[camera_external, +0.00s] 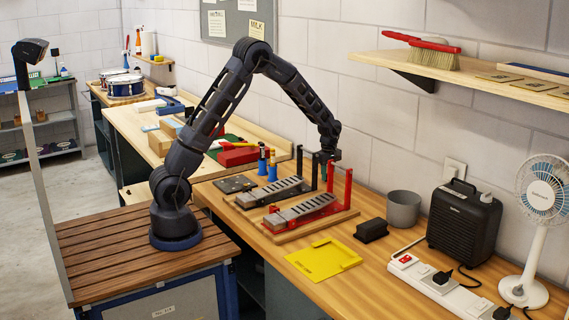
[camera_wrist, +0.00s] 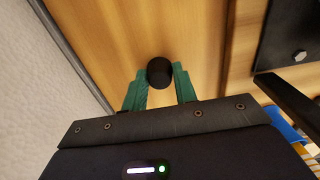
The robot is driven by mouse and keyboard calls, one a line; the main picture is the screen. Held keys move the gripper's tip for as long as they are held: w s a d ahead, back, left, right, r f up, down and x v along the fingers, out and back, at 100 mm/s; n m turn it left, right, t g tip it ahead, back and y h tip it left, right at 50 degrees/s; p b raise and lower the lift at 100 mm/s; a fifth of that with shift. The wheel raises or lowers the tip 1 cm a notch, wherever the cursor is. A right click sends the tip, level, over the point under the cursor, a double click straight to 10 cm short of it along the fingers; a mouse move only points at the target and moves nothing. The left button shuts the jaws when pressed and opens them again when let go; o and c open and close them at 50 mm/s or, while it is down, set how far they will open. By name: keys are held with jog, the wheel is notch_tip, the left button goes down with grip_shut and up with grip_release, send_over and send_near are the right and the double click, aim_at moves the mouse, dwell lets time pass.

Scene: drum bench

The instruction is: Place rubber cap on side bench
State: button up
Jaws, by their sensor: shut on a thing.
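My gripper (camera_external: 324,174) is over the wooden workbench, behind the red and black drum pedal stands. In the wrist view its two green fingers (camera_wrist: 160,76) are closed on a small round black rubber cap (camera_wrist: 158,70). The cap sits between the fingertips, with bare wood behind it. I cannot make out the cap in the external view, and I cannot tell the gap between it and the wood. Another wooden bench (camera_external: 128,119) stands further back on the left, with a green mat and a red block. I cannot tell which surface is the side bench.
A red pedal frame (camera_external: 347,190) and a black one stand close to my gripper. The wall is close behind.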

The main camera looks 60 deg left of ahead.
jog(key=shift+f, duration=0.3)
jog(key=shift+f, duration=0.15)
jog(key=o, duration=0.9)
jog(key=shift+o, duration=0.2)
